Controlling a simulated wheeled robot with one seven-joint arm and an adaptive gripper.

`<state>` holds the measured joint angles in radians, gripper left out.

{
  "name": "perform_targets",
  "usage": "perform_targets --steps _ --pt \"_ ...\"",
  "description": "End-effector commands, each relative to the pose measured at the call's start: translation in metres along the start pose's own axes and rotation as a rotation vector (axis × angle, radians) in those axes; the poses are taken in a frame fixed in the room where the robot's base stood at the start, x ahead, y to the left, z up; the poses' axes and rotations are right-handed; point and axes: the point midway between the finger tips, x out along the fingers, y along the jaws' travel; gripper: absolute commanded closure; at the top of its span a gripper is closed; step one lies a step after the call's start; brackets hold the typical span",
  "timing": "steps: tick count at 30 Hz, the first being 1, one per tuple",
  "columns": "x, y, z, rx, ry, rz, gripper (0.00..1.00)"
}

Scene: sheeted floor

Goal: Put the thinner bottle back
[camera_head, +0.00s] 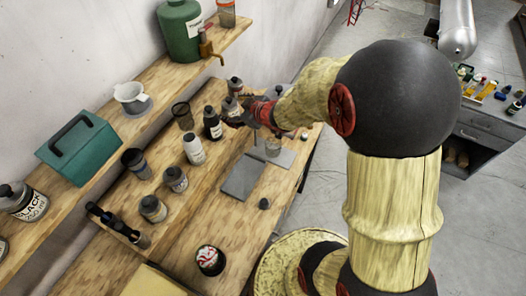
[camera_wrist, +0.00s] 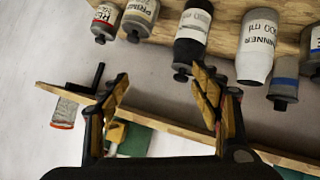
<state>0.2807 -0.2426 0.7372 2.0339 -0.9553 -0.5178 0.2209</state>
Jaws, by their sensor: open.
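The thinner bottle (camera_head: 193,148) is white with a dark cap and stands on the wooden bench among several other bottles. It also shows in the wrist view (camera_wrist: 258,45), upside down in the picture, with part of its label readable. My gripper (camera_head: 236,118) is near the row, beside the black bottle (camera_head: 212,125) and past it from the thinner bottle. In the wrist view my gripper (camera_wrist: 160,84) is open with nothing between its fingers. The black bottle, with a white label (camera_wrist: 192,32), is near the right finger; the thinner bottle is farther right.
Jars (camera_head: 153,208) and other bottles (camera_head: 176,179) stand close along the row. A raised shelf (camera_head: 104,170) holds a teal toolbox (camera_head: 80,148) and a green jug (camera_head: 180,32).

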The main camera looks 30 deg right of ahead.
Motion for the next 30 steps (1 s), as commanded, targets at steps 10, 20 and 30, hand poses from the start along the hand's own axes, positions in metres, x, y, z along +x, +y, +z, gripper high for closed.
perform_targets --steps 10,20,30 --pt "-0.178 0.022 -0.041 0.262 -0.305 0.292 0.36" --pt "-0.302 -0.095 -0.022 0.505 -0.495 0.108 0.36" --pt "-0.319 -0.118 -0.018 0.532 -0.526 0.055 0.36"
